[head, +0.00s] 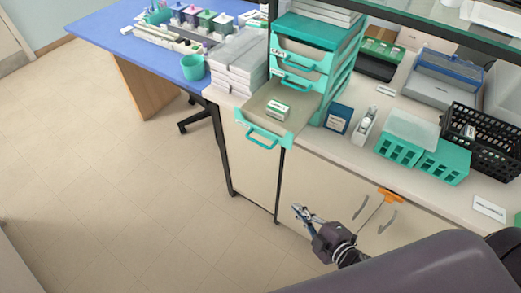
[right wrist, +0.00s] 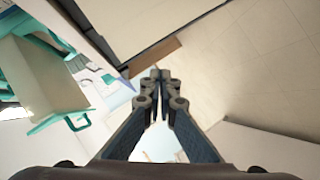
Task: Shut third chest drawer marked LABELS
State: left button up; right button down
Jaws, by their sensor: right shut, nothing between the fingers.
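The teal drawer chest (head: 318,28) stands on the counter. Its third drawer from the top (head: 257,104) is pulled far out over the counter's front edge, with its teal handle (head: 263,141) facing the room. A small white and green box (head: 277,109) lies in it. The two drawers above look shut or nearly so; the label text is too small to read. My right gripper (head: 298,211) is shut and empty, low in front of the cabinet, below and apart from the open drawer. In the right wrist view the drawer (right wrist: 45,80) is left of the fingertips (right wrist: 160,73). My left gripper is not in view.
Stacked white boxes (head: 238,62) stand left of the chest. A blue box (head: 338,119), teal racks (head: 445,160) and a black basket (head: 485,140) are on the counter to the right. The floor at left is clear.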

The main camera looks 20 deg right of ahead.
jog(key=a+r+n+t+y, duration=0.1)
jog(key=a+r+n+y, duration=0.2)
jog(key=r, duration=0.7)
jog(key=a+r+n+t+y, duration=0.1)
jog(key=a+r+n+y, duration=0.2)
jog(key=r, duration=0.6)
jog(key=w+a+h+p, duration=0.1)
jog(key=w+a+p, duration=0.2)
jog(key=w, duration=0.8)
jog(key=shift+f+p, duration=0.35)
jog(key=shift+p, duration=0.55)
